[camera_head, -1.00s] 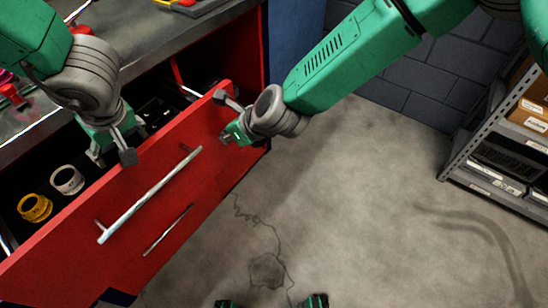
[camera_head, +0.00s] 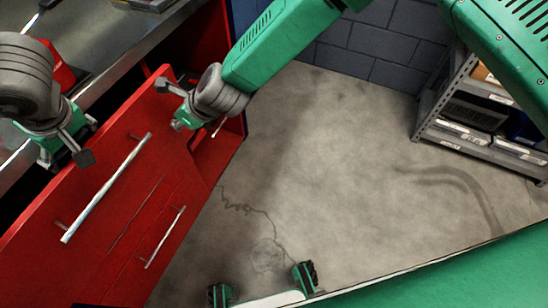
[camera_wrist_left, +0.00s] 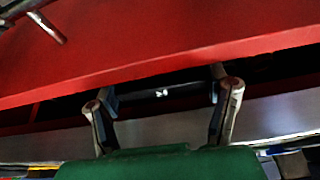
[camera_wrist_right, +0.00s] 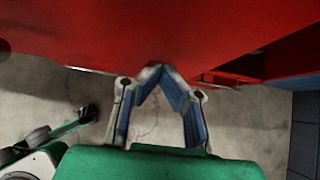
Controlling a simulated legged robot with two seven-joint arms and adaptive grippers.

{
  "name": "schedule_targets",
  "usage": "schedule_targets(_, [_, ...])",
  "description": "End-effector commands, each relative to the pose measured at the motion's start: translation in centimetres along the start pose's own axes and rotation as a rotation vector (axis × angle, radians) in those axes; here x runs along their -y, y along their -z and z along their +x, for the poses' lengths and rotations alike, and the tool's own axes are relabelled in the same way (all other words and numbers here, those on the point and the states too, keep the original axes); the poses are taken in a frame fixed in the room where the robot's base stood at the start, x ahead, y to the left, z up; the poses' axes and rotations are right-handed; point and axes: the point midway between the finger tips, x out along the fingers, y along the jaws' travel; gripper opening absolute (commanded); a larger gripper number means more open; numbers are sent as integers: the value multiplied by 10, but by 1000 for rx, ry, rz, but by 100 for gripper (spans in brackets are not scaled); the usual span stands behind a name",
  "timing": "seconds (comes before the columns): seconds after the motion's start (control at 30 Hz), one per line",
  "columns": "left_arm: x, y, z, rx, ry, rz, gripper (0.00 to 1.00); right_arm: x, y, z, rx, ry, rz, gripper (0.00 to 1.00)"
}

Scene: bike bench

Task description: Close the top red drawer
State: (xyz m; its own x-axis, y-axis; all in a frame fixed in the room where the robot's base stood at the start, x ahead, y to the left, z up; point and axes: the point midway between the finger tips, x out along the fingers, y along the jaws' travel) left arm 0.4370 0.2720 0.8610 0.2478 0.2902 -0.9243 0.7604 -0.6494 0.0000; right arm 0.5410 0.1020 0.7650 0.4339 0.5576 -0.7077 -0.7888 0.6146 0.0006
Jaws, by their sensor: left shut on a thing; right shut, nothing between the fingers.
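The top red drawer (camera_head: 58,190) stands partly out from the bench, with a dark gap behind its front panel. Its silver bar handle (camera_head: 105,190) faces me. My left gripper (camera_head: 66,150) is at the panel's upper edge, shut on it. The left wrist view shows the red panel (camera_wrist_left: 160,50) above the two separated fingers (camera_wrist_left: 162,100). My right gripper (camera_head: 173,103) is shut and empty at the panel's far right end. In the right wrist view its fingertips (camera_wrist_right: 158,72) meet close to the red surface; I cannot tell whether they touch it.
A lower drawer handle (camera_head: 165,237) sits below the top one. The metal benchtop (camera_head: 110,45) lies behind, with a red item (camera_head: 58,72) on it. Grey shelving (camera_head: 470,125) with boxes stands at the right. The concrete floor (camera_head: 330,150) between is clear.

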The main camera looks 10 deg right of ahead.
Motion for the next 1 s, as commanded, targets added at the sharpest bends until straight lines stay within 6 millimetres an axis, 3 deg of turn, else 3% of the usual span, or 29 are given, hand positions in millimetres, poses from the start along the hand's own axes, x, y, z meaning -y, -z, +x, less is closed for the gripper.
schedule_targets(0.3, [-1, 0, -1, -2, 1, 0, 34, 1, 0, -1, 1, 0, 1, 0])
schedule_targets(0.43, [-1, -1, -1, -3, 2, 0, 34, 3, 0, -11, 2, 0, 3, 0])
schedule_targets(0.8, [0, 0, 0, -1, 0, 0, 34, 1, -1, -84, 0, 1, 1, 0])
schedule_targets(1.0, [0, 0, 0, -1, 0, 0, 34, 1, -1, -110, -1, 0, 1, 0])
